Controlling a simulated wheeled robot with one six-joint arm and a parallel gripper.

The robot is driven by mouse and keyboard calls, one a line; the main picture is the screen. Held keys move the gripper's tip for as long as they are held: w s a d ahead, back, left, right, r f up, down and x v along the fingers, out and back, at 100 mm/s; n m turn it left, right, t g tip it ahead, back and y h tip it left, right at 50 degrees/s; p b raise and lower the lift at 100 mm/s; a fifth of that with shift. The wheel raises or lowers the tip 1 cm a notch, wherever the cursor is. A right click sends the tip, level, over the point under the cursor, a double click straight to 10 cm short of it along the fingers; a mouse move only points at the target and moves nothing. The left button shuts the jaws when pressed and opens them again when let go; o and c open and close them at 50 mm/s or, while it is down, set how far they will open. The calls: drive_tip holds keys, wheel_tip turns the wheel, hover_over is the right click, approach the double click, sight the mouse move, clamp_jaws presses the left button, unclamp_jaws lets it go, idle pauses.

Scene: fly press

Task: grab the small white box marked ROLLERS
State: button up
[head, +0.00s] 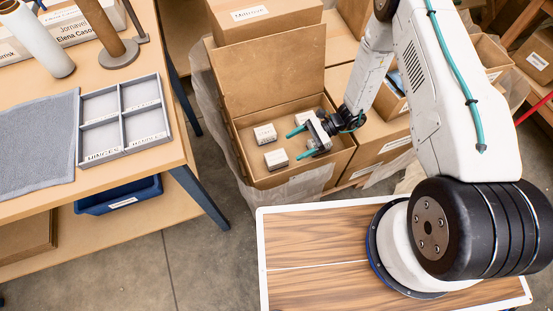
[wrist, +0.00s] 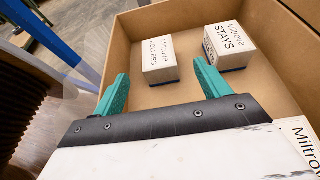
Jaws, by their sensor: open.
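The small white box marked ROLLERS (wrist: 160,61) stands on the floor of an open cardboard carton. In the wrist view it shows beyond and between my fingertips, with a gap before it. In the head view it appears to be the nearer small box (head: 276,159), its lettering too small to read. My gripper (head: 296,145) is open and empty over the carton, its teal fingers pointing left. In the wrist view the gripper (wrist: 159,80) shows no contact with any box.
A small box marked STAYS (wrist: 231,46) stands right of ROLLERS, by the right finger. A third small box (wrist: 299,140) is at the lower right. The carton's walls (head: 323,172) surround them, with a raised flap behind. A workbench with a divided tray (head: 124,114) stands left.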

sight(277, 157)
drive_tip(key=x, duration=0.7)
drive_tip(key=shift+s+a, duration=0.2)
drive_tip(key=c, duration=1.2)
